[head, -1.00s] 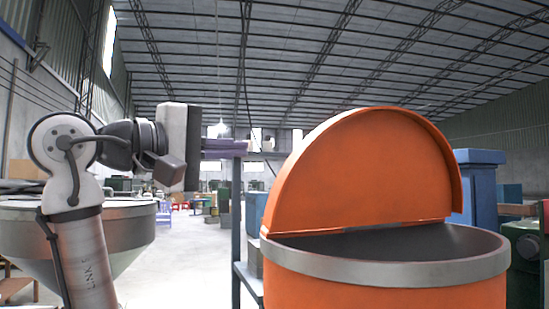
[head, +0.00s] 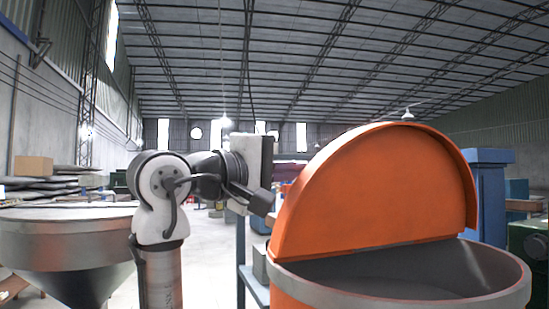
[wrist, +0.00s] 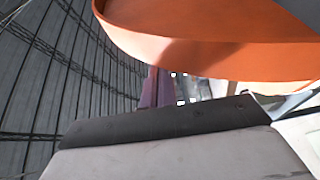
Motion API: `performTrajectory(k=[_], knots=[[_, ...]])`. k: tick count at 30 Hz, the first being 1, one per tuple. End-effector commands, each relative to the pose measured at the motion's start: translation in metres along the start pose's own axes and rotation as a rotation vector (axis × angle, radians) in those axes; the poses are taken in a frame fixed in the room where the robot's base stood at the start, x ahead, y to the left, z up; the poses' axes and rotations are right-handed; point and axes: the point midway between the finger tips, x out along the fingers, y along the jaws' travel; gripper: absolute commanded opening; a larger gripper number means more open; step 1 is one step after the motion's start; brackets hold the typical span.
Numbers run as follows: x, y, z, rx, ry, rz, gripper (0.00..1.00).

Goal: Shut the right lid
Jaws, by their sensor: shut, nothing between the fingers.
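The right lid (head: 375,185) is an orange half-round lid with a rim along its curved edge. It stands raised, nearly upright, on its hinge line across an orange drum with a grey top band (head: 420,304). The front half of the drum's mouth is open. My gripper (head: 291,172) is at the lid's left edge, its purple fingers shut and empty. Its tips seem to pass behind the lid; contact cannot be told. In the wrist view the lid (wrist: 215,45) fills the upper right, close to the fingers (wrist: 155,88).
A grey metal hopper (head: 65,240) stands at the left. A dark shelf frame (head: 241,240) is left of the drum. A blue machine (head: 489,195) and a green one (head: 528,245) stand to the right. Open floor lies between hopper and drum.

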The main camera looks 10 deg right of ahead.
Motion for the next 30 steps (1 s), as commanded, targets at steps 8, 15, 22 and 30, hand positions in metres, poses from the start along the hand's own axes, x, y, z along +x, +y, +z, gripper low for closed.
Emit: performTrajectory(k=[8,15,22,30], knots=[[-0.005,0.0,0.015,-0.001,0.0,0.0,0.0],[-0.006,-0.001,0.015,-0.001,0.0,0.0,0.0],[-0.006,-0.001,0.018,0.013,-0.001,0.005,0.0],[-0.012,-0.005,0.035,0.127,-0.003,0.045,0.0]])
